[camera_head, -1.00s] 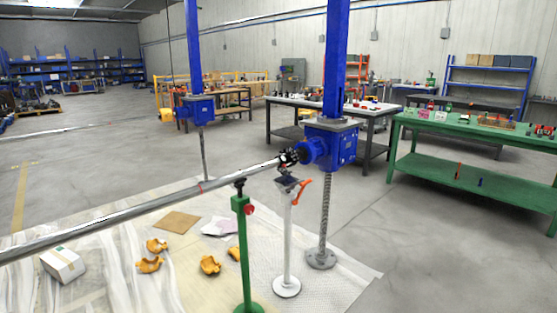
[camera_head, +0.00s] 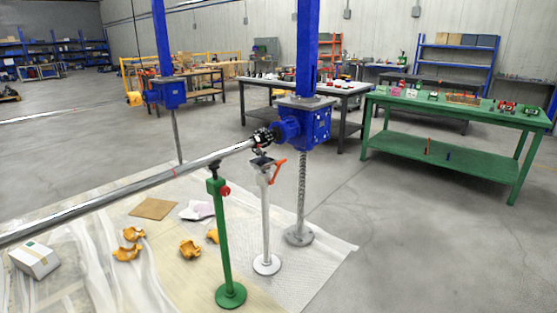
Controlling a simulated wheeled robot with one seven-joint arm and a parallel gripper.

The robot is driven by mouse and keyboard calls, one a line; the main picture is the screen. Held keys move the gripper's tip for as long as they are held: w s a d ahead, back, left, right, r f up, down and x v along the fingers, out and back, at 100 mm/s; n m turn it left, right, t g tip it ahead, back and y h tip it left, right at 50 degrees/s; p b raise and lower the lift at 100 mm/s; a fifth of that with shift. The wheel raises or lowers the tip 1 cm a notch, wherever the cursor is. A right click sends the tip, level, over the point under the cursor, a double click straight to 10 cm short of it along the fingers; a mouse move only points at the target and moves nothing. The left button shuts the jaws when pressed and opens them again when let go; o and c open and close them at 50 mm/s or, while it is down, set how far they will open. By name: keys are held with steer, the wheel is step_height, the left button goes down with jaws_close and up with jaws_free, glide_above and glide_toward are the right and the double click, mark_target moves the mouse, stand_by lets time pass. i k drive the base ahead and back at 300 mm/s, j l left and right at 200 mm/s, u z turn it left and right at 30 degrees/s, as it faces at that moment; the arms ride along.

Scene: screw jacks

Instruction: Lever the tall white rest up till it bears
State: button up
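The tall white rest (camera_head: 265,220) stands upright on its round white base, left of the near blue screw jack (camera_head: 305,122). Its dark head (camera_head: 260,161) sits below the shaft's black coupling (camera_head: 263,138); a small gap seems to show, but contact is hard to judge. An orange lever (camera_head: 277,170) sticks out up and to the right of its top. The long silver shaft (camera_head: 130,187) runs from the lower left to the coupling. A green rest (camera_head: 224,245) with a red knob (camera_head: 224,190) stands nearer, its dark head close under the shaft. My gripper is not in view.
A white sheet (camera_head: 325,250) covers the floor under the rests. Orange parts (camera_head: 190,249), cardboard (camera_head: 153,208) and a white box (camera_head: 35,259) lie on it at left. A green bench (camera_head: 450,162) stands at right. Bare floor lies between sheet and bench.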

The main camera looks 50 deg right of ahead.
mark_target(277, 165)
steer(key=i+l, duration=0.45)
steer(key=l, duration=0.15)
steer(key=i+l, duration=0.45)
steer(key=l, duration=0.15)
steer(key=i+l, duration=0.95)
steer(key=l, duration=0.25)
steer(key=i+l, duration=0.45)
steer(key=l, duration=0.15)
